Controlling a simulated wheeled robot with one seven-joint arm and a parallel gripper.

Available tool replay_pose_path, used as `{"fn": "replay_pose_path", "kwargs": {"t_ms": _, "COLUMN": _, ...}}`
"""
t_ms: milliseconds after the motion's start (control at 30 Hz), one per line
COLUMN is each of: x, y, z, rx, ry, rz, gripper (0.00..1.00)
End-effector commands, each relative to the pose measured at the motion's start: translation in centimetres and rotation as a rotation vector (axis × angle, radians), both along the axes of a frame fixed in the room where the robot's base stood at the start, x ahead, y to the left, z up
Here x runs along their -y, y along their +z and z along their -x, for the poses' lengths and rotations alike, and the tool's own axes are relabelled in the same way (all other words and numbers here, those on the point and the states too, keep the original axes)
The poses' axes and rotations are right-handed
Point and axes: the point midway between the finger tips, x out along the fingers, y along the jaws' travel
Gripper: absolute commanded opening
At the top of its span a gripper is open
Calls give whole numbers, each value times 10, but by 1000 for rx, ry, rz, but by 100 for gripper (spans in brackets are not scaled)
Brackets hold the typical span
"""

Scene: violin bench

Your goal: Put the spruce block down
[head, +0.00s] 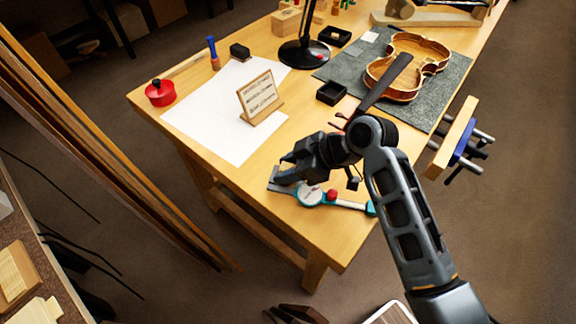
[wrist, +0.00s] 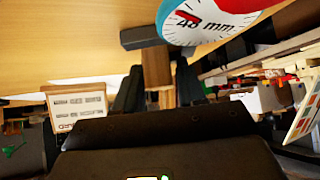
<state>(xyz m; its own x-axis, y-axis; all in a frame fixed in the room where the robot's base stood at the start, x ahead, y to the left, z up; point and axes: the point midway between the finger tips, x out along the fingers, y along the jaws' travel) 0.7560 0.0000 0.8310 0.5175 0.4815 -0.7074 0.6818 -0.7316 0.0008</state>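My gripper (head: 284,168) is over the front part of the bench, pointing left, beside the dial gauge. In the wrist view my two dark fingers (wrist: 158,88) stand on either side of a brown wooden block (wrist: 156,68), which fills the gap between them.
A white sheet (head: 205,115) lies left on the bench, with a small sign (head: 259,97) on it. A red pot (head: 160,93) stands at the left edge. A violin body (head: 405,85) lies on a grey mat (head: 440,100). Bare wood surrounds the gauge.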

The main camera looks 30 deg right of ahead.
Motion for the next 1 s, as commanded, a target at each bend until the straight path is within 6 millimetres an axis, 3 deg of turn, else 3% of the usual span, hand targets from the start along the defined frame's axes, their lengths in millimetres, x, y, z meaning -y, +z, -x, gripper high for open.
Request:
{"fn": "replay_pose_path", "kwargs": {"t_ms": 167, "x": 0, "y": 0, "z": 0, "rx": 0, "ry": 0, "rz": 0, "gripper": 56}}
{"fn": "replay_pose_path", "kwargs": {"t_ms": 467, "x": 1, "y": 3, "z": 1, "rx": 0, "ry": -1, "rz": 1, "gripper": 56}}
{"fn": "replay_pose_path", "kwargs": {"t_ms": 1000, "x": 47, "y": 70, "z": 49, "rx": 2, "ry": -2, "rz": 1, "gripper": 56}}
